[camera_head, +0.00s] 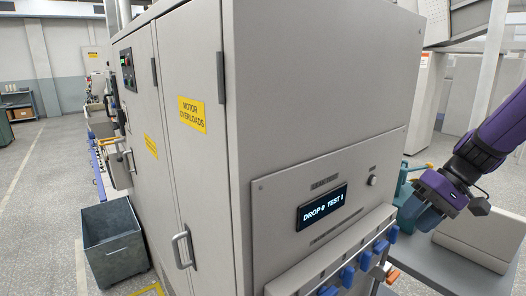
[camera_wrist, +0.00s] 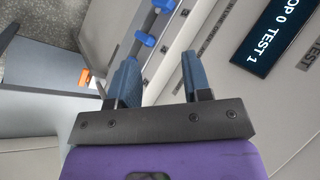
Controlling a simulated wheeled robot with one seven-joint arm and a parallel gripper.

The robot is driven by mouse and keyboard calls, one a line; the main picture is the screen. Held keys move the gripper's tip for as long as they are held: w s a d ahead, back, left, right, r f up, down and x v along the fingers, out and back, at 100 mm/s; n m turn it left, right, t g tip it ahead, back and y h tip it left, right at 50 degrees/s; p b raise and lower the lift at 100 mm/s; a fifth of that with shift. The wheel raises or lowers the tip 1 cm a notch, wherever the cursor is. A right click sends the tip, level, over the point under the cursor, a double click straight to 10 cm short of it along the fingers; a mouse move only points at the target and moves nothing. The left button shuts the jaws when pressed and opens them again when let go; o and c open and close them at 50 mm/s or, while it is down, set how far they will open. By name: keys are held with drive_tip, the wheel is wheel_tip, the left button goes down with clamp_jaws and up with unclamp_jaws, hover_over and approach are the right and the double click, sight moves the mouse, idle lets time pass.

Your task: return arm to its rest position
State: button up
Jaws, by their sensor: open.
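My gripper (camera_head: 420,218) is at the right of the head view, at the end of my purple arm, with its blue-grey fingers pointing down and left. In the wrist view my gripper (camera_wrist: 160,64) shows two blue fingers spread apart with nothing between them. It is to the right of the grey cabinet (camera_head: 325,90) and of its lit display (camera_head: 321,208), apart from both in the head view. The display also shows in the wrist view (camera_wrist: 284,36). No bobbin or bobbin tray can be made out.
A rail with several blue pieces (camera_head: 347,275) runs along the cabinet's lower front, with an orange piece (camera_head: 393,275) near its end. A teal object (camera_head: 404,186) stands behind my gripper. A grey bin (camera_head: 112,250) sits on the floor at left, where open floor shows.

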drive_tip(key=s+a+r+t+h, duration=0.1)
drive_tip(key=s+r+t+h, duration=0.2)
drive_tip(key=s+r, duration=0.3)
drive_tip(key=s+a+r+t+h, duration=0.1)
drive_tip(key=s+r+t+h, duration=0.2)
drive_tip(key=s+r, duration=0.3)
drive_tip(key=s+h, duration=0.1)
drive_tip(key=s, duration=0.4)
drive_tip(key=shift+a+r, duration=0.25)
drive_tip(key=shift+r, duration=0.05)
drive_tip(key=shift+w, duration=0.1)
idle(4.1)
